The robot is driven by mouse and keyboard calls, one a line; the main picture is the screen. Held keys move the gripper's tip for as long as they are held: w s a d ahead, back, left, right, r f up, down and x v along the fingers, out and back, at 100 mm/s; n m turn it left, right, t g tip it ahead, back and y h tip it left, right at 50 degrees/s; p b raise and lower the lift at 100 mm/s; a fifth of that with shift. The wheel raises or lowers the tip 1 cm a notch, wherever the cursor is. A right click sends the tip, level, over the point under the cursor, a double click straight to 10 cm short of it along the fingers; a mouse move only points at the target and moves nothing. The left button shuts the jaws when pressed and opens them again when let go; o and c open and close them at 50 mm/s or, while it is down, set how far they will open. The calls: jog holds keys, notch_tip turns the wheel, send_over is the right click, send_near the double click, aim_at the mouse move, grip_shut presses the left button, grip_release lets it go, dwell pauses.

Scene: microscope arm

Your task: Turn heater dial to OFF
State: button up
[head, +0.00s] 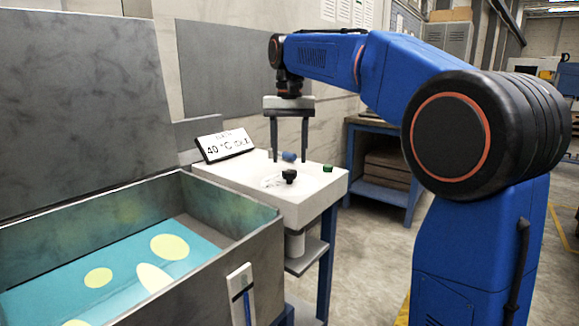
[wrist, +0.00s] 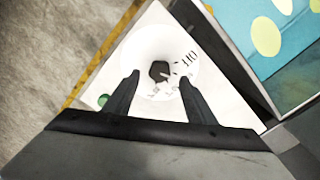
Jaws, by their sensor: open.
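The heater dial is a black knob (head: 289,176) on top of a white unit (head: 315,185) in the head view. In the wrist view the dark dial (wrist: 158,71) sits on a round pale face with printed marks around it. The marks are too blurred to read surely, so I cannot tell its setting. My gripper (head: 289,160) points down over the unit, its fingers apart and empty. In the wrist view the fingertips of my gripper (wrist: 159,79) lie either side of the dial, with no contact visible. The height gap is unclear.
A tilted display (head: 225,146) behind the unit reads about 40 °C. A grey-walled box (head: 235,262) with a teal floor and yellow ovals stands at left. A blue-framed bench (head: 380,170) is behind.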

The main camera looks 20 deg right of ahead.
aim_at(290, 171)
jog(key=shift+f, duration=2.05)
jog(key=c, duration=1)
